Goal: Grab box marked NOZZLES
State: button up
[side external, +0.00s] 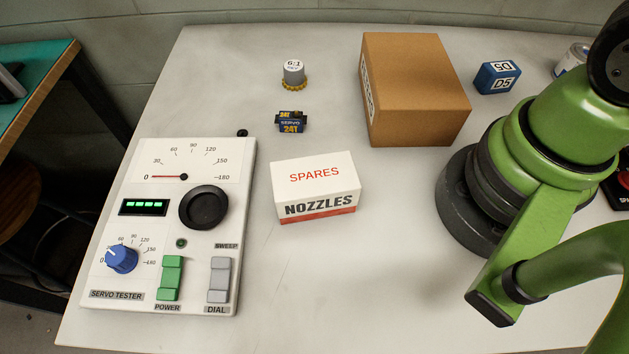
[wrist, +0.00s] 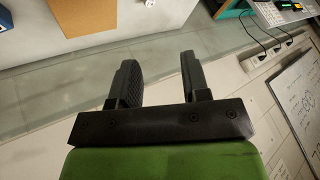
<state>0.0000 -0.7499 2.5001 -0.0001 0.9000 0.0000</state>
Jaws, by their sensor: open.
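The box marked NOZZLES (side external: 316,188) stands on the bench in the side external view, near the middle. It is white with SPARES in red on top, NOZZLES in black on the front and a red stripe along the front's lower edge. My gripper (wrist: 160,78) shows in the wrist view with its two dark fingers apart and nothing between them. It is outside the side external view, so its distance from the box cannot be told. The NOZZLES box cannot be made out in the wrist view.
A servo tester (side external: 165,225) lies left of the box. My green arm occupies the right. Bench in front of the box is clear.

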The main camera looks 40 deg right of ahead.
jog(key=o, duration=1)
jog(key=n+g+h, duration=0.3)
jog(key=n+g, duration=0.5)
jog(key=n, duration=0.7)
send_over(312, 175)
jog(key=f, duration=1.8)
jog(key=shift+s+a+f, duration=0.1)
jog(key=shift+a+f, duration=0.05)
jog(key=shift+a, duration=0.1)
jog(key=f, duration=0.4)
jog(key=shift+s+d+f, duration=0.2)
jog(key=shift+w+d+f, duration=0.1)
jog(key=shift+f, duration=1.35)
jog(key=shift+w+d+f, duration=0.1)
jog(key=shift+f, duration=1.35)
